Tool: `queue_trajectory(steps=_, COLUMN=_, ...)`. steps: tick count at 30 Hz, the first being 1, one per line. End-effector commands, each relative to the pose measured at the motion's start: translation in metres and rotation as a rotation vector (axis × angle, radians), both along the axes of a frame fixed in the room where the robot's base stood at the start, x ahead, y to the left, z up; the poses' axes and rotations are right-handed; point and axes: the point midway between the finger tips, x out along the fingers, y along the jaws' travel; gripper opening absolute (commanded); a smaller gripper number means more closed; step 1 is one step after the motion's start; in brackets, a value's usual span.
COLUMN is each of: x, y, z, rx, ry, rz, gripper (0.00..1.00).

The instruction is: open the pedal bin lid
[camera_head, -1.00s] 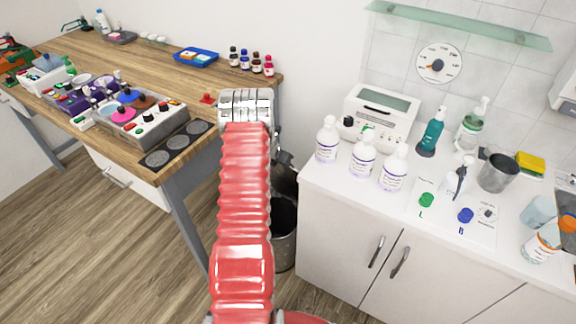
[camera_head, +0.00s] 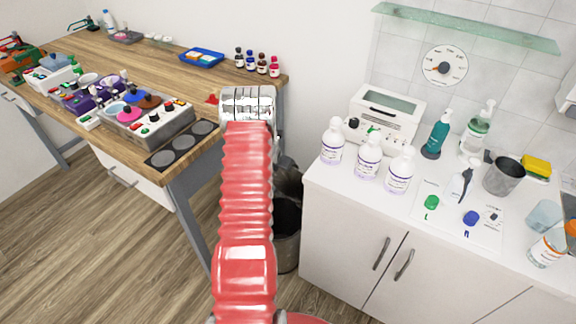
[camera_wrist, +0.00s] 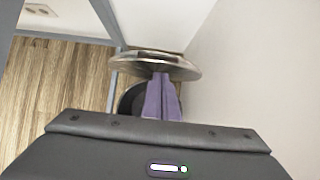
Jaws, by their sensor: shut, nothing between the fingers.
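The pedal bin (camera_head: 288,254) stands on the floor between the wooden table and the white cabinet, partly hidden behind my red arm. Its dark inside shows, and its lid (camera_head: 290,181) is raised above the opening at the back. In the wrist view the shiny round lid (camera_wrist: 135,62) is tilted up, with the dark bin opening (camera_wrist: 130,101) below it. My gripper (camera_wrist: 160,77) is shut and empty. Its purple fingertips overlap the lid's lower edge in the picture; I cannot tell whether they touch. The gripper is hidden in the head view.
The wooden table (camera_head: 140,60), with its grey leg (camera_head: 190,225), stands left of the bin. The white cabinet (camera_head: 340,235) stands close on its right, with bottles on top. A wall is behind. Open wooden floor (camera_head: 90,240) lies to the front left.

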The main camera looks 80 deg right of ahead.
Motion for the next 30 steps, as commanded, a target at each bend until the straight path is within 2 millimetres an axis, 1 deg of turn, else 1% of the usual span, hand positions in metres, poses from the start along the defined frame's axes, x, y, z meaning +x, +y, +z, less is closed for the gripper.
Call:
queue_trajectory(steps=8, x=0.004, y=0.016, z=-0.002, rx=0.001, ry=0.000, rz=0.001, gripper=0.00)
queue_trajectory(steps=20, x=0.000, y=0.006, z=0.032, rx=-0.002, ry=0.000, rz=-0.003, gripper=0.00)
queue_trajectory(steps=30, x=-0.005, y=-0.005, z=0.072, rx=-0.003, ry=-0.001, rz=-0.002, gripper=0.00)
